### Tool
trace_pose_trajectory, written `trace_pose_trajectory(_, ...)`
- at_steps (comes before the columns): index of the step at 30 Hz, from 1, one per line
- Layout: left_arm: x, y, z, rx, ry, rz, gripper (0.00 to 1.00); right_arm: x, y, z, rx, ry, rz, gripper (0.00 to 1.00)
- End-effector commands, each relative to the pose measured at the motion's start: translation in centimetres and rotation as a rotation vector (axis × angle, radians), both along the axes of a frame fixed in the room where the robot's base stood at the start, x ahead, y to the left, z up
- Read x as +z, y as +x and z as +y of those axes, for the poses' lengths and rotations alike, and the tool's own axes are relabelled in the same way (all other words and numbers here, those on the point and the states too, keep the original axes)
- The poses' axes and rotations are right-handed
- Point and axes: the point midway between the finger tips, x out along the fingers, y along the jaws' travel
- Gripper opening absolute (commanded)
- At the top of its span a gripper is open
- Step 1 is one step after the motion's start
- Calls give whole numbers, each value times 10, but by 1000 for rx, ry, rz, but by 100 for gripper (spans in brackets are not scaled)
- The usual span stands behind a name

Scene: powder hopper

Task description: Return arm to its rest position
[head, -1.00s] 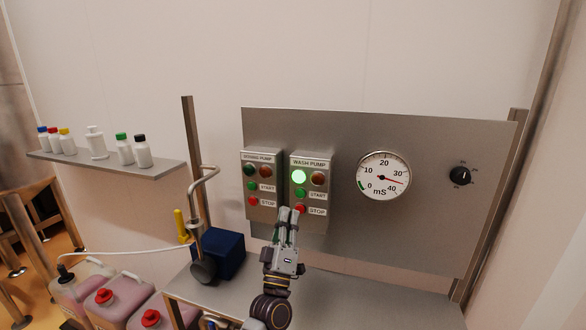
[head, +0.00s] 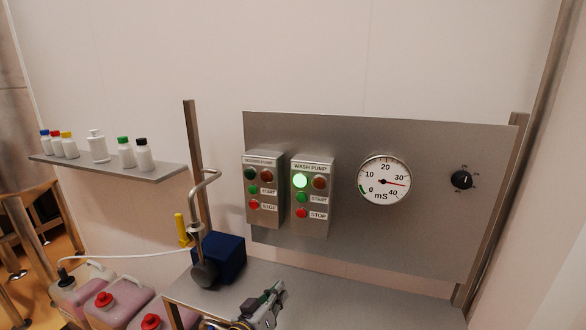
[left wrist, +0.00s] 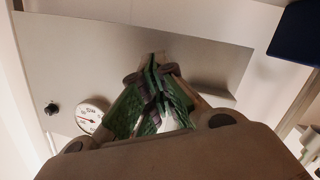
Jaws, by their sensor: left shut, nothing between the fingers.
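My left gripper (head: 272,293) is low at the bottom of the head view, above the steel bench and below the panel. It is shut and empty, and apart from the buttons. In the left wrist view its fingers (left wrist: 155,62) meet at the tips. The wash pump box (head: 312,195) has its green lamp (head: 300,181) lit, with a green START and a red STOP button below. The dosing pump box (head: 264,190) beside it has a dark green lamp. My right gripper is not in view.
The gauge (head: 384,180) and a black knob (head: 461,180) are on the steel panel (head: 430,225). A blue pump (head: 222,255) stands left on the bench (head: 350,295). Pink canisters (head: 120,302) are at lower left. A shelf (head: 110,170) holds several bottles. The bench's right part is clear.

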Motion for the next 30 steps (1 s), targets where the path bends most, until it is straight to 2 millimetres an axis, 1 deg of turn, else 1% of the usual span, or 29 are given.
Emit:
trace_pose_trajectory(1,-10,-7,6,-2,35,35,0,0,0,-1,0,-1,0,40)
trace_pose_trajectory(5,-36,-26,21,-8,127,127,0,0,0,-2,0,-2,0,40)
trace_pose_trajectory(9,-61,-50,40,-14,225,230,0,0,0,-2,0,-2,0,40)
trace_pose_trajectory(14,-87,-80,65,-18,332,352,0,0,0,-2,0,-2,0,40)
trace_pose_trajectory(18,-107,-110,88,-19,424,464,0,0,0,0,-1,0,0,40)
trace_pose_trajectory(24,-129,-157,124,-18,545,627,0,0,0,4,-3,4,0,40)
trace_pose_trajectory(27,-135,-177,138,-17,591,695,0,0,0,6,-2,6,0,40)
trace_pose_trajectory(30,-138,-192,149,-16,623,744,0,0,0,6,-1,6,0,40)
